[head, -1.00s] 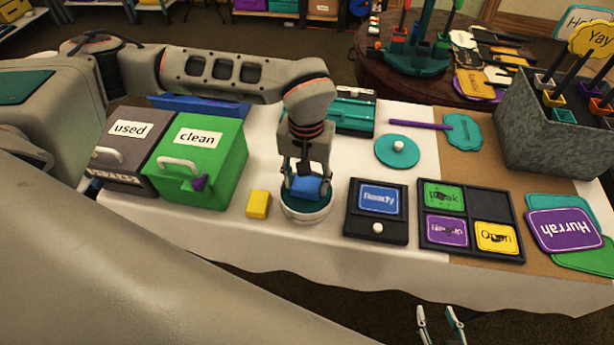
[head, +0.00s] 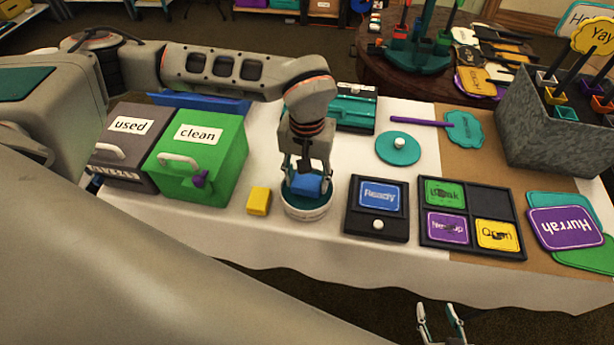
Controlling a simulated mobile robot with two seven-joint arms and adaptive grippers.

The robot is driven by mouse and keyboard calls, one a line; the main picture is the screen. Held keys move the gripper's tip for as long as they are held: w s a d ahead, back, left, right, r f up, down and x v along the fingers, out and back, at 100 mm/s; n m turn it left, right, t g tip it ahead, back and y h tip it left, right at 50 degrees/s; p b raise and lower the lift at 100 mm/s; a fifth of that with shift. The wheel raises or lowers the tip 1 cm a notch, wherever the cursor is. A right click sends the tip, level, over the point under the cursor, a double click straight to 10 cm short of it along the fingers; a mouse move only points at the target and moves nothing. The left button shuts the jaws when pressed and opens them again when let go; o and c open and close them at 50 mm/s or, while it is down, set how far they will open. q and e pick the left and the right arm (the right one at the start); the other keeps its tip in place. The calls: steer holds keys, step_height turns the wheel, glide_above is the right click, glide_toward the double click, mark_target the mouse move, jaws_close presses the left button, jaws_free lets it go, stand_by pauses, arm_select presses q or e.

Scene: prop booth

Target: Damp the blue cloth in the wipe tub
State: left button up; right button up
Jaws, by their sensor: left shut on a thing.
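The blue cloth (head: 308,184) is between the fingers of my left gripper (head: 306,180), which is shut on it. The gripper points down over the wipe tub (head: 306,210), a round white tub with a teal inside. The cloth is at the tub's mouth; I cannot tell whether it touches the inside. The tub's teal lid (head: 398,148), with a white knob, lies apart on the table at the back right. My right gripper (head: 441,335) shows at the bottom edge, below the table's front, with its two fingers apart and nothing between them.
A yellow block (head: 259,201) sits just left of the tub. A green "clean" box (head: 215,165) and a grey "used" box (head: 118,170) stand further left. To the right are a black stand with a "Ready" card (head: 379,197) and a black tray (head: 470,243) of cards.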

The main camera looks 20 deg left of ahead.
arm_select(q)
steer(key=shift+f, duration=0.3)
steer(key=shift+f, duration=0.15)
stand_by(0.9)
stand_by(0.5)
steer(key=shift+r+p, duration=1.25)
steer(key=shift+r, duration=0.65)
steer(key=shift+r+p, duration=1.1)
steer(key=shift+r, duration=0.55)
